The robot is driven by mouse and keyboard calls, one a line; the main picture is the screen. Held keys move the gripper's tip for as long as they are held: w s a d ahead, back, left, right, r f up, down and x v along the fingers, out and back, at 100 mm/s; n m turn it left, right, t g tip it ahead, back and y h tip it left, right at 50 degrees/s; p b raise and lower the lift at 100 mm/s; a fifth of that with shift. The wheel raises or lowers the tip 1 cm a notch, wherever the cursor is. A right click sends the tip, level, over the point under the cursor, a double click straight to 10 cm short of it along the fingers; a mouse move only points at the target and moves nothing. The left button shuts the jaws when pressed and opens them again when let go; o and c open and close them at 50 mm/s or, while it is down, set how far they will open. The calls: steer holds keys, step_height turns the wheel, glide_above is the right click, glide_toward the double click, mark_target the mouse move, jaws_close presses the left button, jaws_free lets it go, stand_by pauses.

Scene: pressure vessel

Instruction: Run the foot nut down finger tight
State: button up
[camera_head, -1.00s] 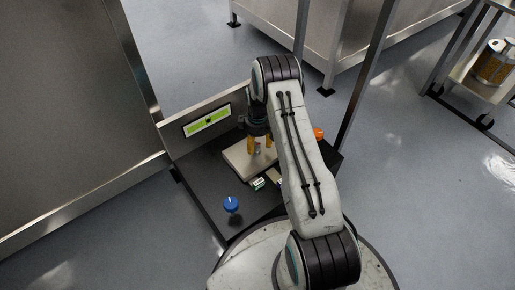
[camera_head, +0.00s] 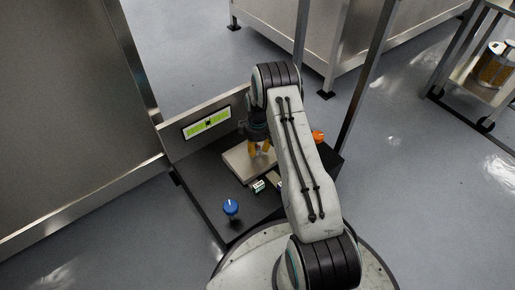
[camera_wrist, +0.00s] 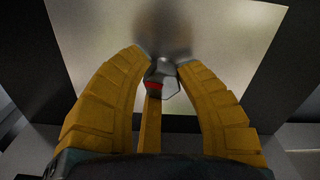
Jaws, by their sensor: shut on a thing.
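My gripper (camera_head: 260,149) points down over a pale metal plate (camera_head: 237,165) in the head view. In the wrist view its yellow finger tips (camera_wrist: 164,66) are closed around a small grey hex nut (camera_wrist: 161,77) with a red mark on its left side. A third yellow finger lies below the nut in that view. The nut sits over the shiny metal plate (camera_wrist: 250,35). What lies under the nut, and its thread, are hidden. In the head view the fingers mostly cover the nut.
A black bench (camera_head: 208,185) carries the plate. A green-lit display (camera_head: 207,122) stands behind it. A blue knob (camera_head: 231,207) is at the front left, a small white-and-green item (camera_head: 259,186) near the plate, and an orange object (camera_head: 318,136) right of my arm.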

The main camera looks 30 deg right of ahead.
steer(key=shift+s+f, duration=0.1)
steer(key=shift+s, duration=0.1)
jaws_close()
